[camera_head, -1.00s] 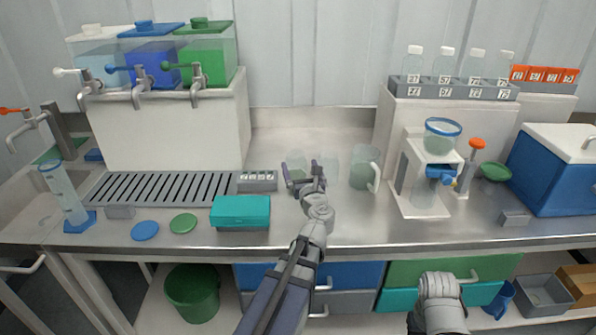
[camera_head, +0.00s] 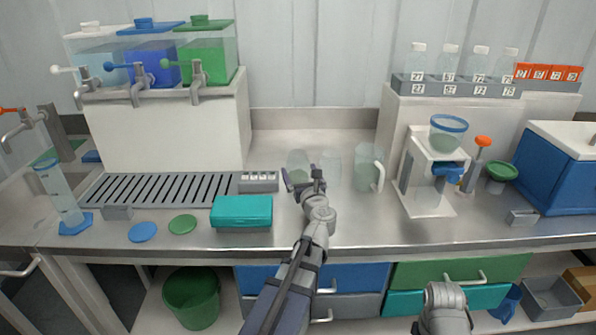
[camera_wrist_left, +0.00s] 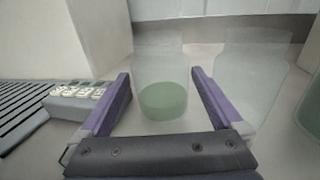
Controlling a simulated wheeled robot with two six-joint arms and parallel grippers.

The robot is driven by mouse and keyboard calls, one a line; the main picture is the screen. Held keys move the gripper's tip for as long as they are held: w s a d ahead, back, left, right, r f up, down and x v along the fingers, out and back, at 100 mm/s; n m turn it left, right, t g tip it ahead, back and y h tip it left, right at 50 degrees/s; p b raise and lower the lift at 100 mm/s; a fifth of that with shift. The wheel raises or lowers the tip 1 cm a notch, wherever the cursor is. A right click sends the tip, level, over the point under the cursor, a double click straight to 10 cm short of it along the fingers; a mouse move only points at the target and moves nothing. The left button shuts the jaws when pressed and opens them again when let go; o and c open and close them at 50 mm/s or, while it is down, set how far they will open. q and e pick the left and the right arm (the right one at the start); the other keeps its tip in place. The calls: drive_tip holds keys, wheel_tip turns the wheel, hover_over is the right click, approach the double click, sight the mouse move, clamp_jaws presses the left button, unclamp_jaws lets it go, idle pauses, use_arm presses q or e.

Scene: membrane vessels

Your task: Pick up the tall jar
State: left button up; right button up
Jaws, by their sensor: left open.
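Three clear vessels stand in a row at the middle of the bench. The left one, a clear jar with green liquid low inside (camera_wrist_left: 163,97), stands upright between the fingers of my left gripper (camera_head: 303,183) in the left wrist view. Those fingers are open, with a visible gap on both sides of the jar. An empty-looking clear vessel (camera_wrist_left: 248,75) stands just right of it, and a clear pitcher with a handle (camera_head: 366,171) is further right. I cannot tell for certain which is the tall jar. Only a link of my right arm shows; its gripper is out of sight.
A small grey numbered block (camera_head: 258,182) and a slotted drain tray (camera_head: 160,189) lie to the left. A teal box (camera_head: 241,212) sits near the front edge. A white stand with a blue-rimmed funnel (camera_head: 449,132) is on the right. The bench behind the vessels is clear.

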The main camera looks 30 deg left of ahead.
use_arm(q)
drive_tip(key=shift+f+x, duration=0.1)
drive_tip(key=shift+x, duration=1.3)
drive_tip(key=shift+f+x, duration=0.15)
drive_tip(key=shift+x, duration=1.25)
drive_tip(key=shift+d, duration=0.1)
drive_tip(key=shift+c, duration=0.2)
drive_tip(key=c, duration=1.2)
